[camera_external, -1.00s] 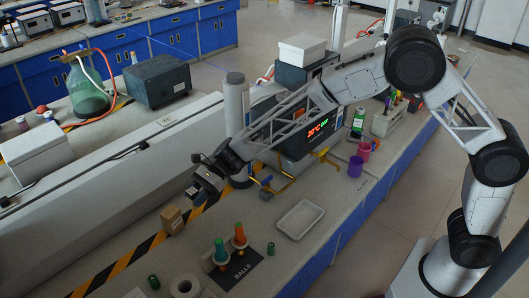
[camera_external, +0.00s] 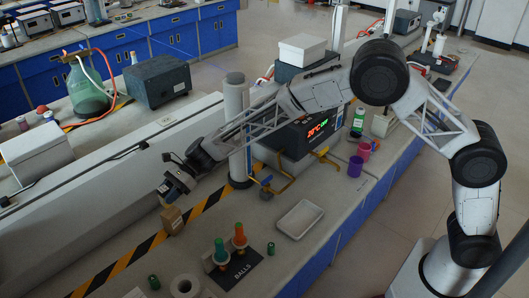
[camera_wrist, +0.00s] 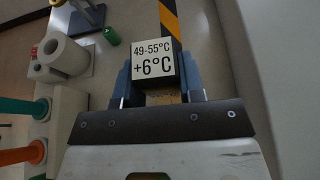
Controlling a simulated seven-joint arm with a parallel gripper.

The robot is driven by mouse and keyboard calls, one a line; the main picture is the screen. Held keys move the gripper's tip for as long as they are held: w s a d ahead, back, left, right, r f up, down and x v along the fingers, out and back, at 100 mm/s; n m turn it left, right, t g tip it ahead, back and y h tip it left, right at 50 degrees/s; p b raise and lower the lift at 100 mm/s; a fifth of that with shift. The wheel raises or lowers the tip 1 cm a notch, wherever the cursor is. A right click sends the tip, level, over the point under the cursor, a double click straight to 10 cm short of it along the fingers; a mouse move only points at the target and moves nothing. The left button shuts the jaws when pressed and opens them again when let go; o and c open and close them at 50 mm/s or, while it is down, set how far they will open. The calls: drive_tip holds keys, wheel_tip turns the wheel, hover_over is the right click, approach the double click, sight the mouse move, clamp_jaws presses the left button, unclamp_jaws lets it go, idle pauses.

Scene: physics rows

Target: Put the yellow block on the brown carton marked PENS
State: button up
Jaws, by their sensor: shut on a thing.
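My gripper (camera_external: 166,193) is near the striped strip on the bench in the external view. In the wrist view my gripper (camera_wrist: 158,85) is shut on a small block (camera_wrist: 153,55) with dark sides and a pale face reading "49-55°C +6°C"; I see no clear yellow on it. A small brown carton (camera_external: 172,221) stands on the bench just below the gripper in the external view; no PENS marking is legible. A tan patch shows between the fingers below the block in the wrist view; I cannot tell what it belongs to.
Green and orange pegs stand near a dark mat (camera_external: 240,267) marked BALLS. A white tray (camera_external: 299,219) lies to their right. A white roll (camera_external: 185,287) and a green cylinder (camera_external: 154,282) are at the front. A grey post (camera_external: 235,130) stands behind.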

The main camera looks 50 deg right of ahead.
drive_tip(key=shift+f, duration=1.7)
drive_tip(key=shift+f, duration=0.15)
drive_tip(key=o, duration=1)
drive_tip(key=shift+c, duration=0.2)
